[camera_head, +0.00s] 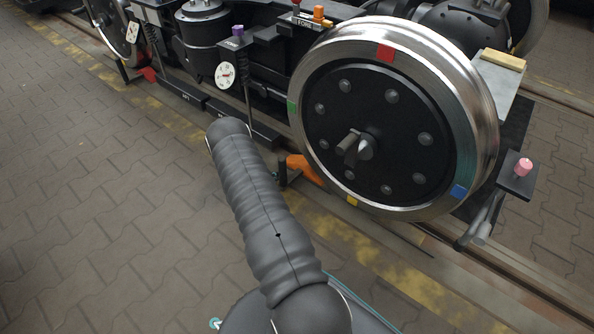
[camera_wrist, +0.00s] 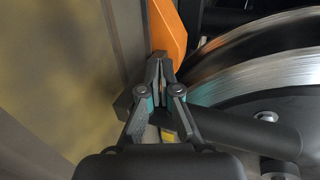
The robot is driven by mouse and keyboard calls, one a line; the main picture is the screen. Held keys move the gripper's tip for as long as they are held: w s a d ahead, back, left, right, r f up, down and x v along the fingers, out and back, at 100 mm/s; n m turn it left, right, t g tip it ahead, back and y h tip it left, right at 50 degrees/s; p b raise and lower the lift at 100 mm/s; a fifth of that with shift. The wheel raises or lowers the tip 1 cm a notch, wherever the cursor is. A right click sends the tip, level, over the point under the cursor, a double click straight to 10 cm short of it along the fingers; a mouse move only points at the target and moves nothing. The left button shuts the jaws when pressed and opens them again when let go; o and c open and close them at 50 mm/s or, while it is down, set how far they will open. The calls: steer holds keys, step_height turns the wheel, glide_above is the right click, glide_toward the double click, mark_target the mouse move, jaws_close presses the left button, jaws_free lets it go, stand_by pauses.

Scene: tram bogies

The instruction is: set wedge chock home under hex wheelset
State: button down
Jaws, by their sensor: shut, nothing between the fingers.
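The wedge chock (camera_head: 304,170) is orange and lies at the lower left of the large wheel (camera_head: 375,130), beside the rail. In the wrist view the orange chock (camera_wrist: 168,28) stands just beyond my fingertips, with the bright wheel rim (camera_wrist: 255,55) to its right. My gripper (camera_wrist: 158,66) is shut and empty, its tips at the near end of the chock. I cannot tell whether they touch it. In the head view my arm hides most of the gripper. Whether the chock touches the wheel tread is unclear.
A dark bar (camera_wrist: 245,130) crosses under my fingers in the wrist view. A white dial (camera_head: 225,75) on a post stands left of the wheel. A bracket with a pink knob (camera_head: 523,167) juts out at right. Paved floor (camera_head: 90,190) at left is clear.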

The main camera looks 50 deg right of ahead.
mark_target(284, 180)
steer(key=shift+s+d+p, duration=0.1)
steer(key=shift+s+p, duration=0.3)
steer(key=shift+s, duration=1.1)
steer(key=shift+s+d+p, duration=0.15)
steer(key=shift+s+p, duration=0.25)
steer(key=shift+s, duration=1.5)
stand_by(0.8)
steer(key=shift+w+f+b, duration=0.1)
steer(key=shift+w+b, duration=0.45)
steer(key=shift+w, duration=0.2)
steer(key=shift+w+b, duration=0.5)
steer(key=shift+w, duration=0.45)
